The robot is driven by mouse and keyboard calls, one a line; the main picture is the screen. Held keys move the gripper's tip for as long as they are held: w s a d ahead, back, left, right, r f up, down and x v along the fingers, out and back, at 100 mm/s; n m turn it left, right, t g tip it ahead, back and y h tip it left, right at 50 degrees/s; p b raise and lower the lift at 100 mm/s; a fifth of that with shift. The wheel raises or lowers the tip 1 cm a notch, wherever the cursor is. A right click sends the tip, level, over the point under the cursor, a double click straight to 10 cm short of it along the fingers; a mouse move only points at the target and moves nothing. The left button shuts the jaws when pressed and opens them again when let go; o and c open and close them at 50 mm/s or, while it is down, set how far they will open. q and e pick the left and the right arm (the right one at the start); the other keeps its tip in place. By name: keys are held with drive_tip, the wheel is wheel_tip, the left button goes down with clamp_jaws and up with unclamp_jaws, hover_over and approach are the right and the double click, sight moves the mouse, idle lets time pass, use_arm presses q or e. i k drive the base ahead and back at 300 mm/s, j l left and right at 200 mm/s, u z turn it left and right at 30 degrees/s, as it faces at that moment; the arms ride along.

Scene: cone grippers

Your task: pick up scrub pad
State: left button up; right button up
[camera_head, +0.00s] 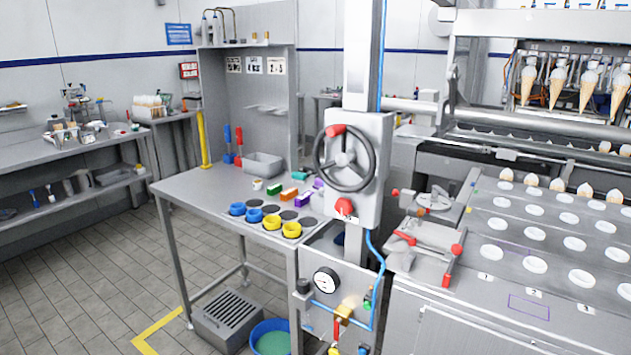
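Several small coloured blocks lie on the steel table in the middle of the view. A green block (274,189), an orange block (289,194) and a purple block (303,200) sit in a slanting row behind the coloured rings. The pieces are too small to tell which one is the scrub pad. Neither of my grippers shows in the view.
The steel table (195,190) also holds blue rings (237,209), yellow rings (291,230), a grey bin (263,165) and upright brushes. A column with a handwheel (345,160) stands at its right. A blue tub (270,338) is below; tiled floor at left is open.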

sight(318, 181)
drive_tip(key=i+j, duration=0.1)
drive_tip(key=j, duration=0.3)
drive_tip(key=i+j, duration=0.15)
drive_tip(key=j, duration=0.2)
drive_tip(key=i+j, duration=0.1)
drive_tip(key=j, duration=0.3)
drive_tip(key=i+j, duration=0.1)
drive_tip(key=j, duration=0.3)
drive_tip(key=i+j, duration=0.15)
drive_tip(key=j, duration=0.25)
drive_tip(key=i+j+z, duration=0.1)
drive_tip(key=j, duration=0.25)
drive_tip(key=i+j, duration=0.1)
drive_tip(key=j, duration=0.3)
